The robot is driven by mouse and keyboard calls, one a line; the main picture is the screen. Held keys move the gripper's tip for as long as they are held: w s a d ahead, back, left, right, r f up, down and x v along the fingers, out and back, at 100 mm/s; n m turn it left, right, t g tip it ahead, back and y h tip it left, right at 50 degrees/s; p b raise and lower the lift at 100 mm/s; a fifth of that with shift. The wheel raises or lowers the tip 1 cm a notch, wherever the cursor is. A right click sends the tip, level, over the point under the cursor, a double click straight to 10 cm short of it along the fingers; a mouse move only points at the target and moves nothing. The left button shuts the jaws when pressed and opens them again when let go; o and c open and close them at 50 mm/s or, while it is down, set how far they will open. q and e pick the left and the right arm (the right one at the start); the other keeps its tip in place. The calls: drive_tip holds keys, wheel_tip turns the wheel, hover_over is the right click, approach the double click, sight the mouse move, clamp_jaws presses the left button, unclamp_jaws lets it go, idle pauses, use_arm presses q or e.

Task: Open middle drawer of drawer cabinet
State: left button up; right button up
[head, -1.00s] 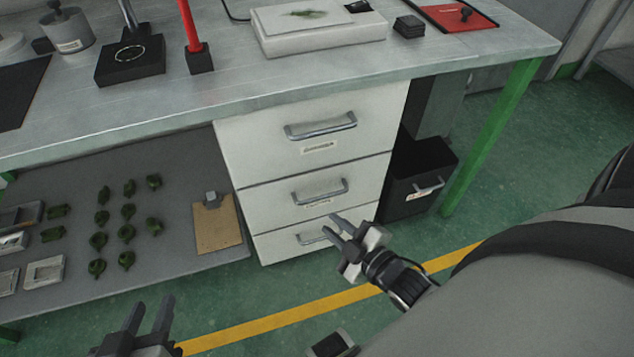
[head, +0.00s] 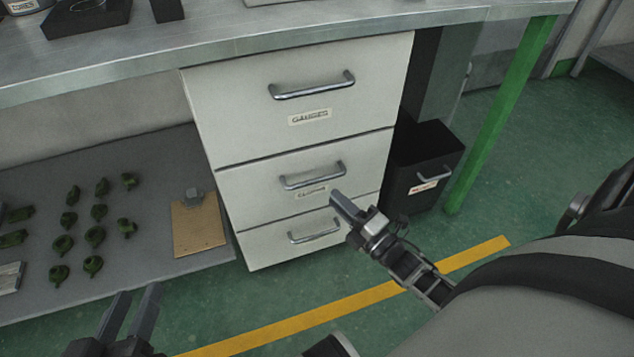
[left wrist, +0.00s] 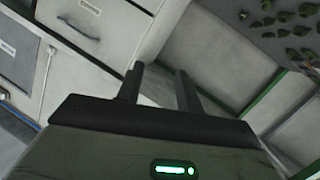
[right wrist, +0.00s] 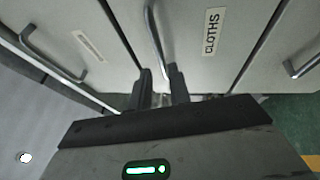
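The white drawer cabinet (head: 215,128) stands under the bench with three drawers, all flush shut. The middle drawer (head: 245,190) has a grey bar handle (head: 313,175) and a label, readable as CLOTHS in the right wrist view. My right gripper (head: 341,200) is just right of and below this handle. In the right wrist view, the fingers (right wrist: 160,85) stand partly apart, with the near end of the middle handle (right wrist: 153,32) appearing between or just beyond their tips; contact is unclear. My left gripper (head: 133,305) is open and empty, low at the left, away from the cabinet.
The metal bench top (head: 230,45) overhangs the cabinet. A black bin (head: 425,160) and a green table leg (head: 500,120) stand to the right. A lower shelf (head: 130,225) with green parts and a clipboard (head: 197,225) lies left. The floor in front is clear.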

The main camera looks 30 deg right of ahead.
sight(317, 179)
drive_tip(key=b+x, duration=0.1)
drive_tip(key=x, duration=0.6)
drive_tip(key=shift+w, duration=0.25)
drive_tip(key=shift+a, duration=0.1)
clamp_jaws()
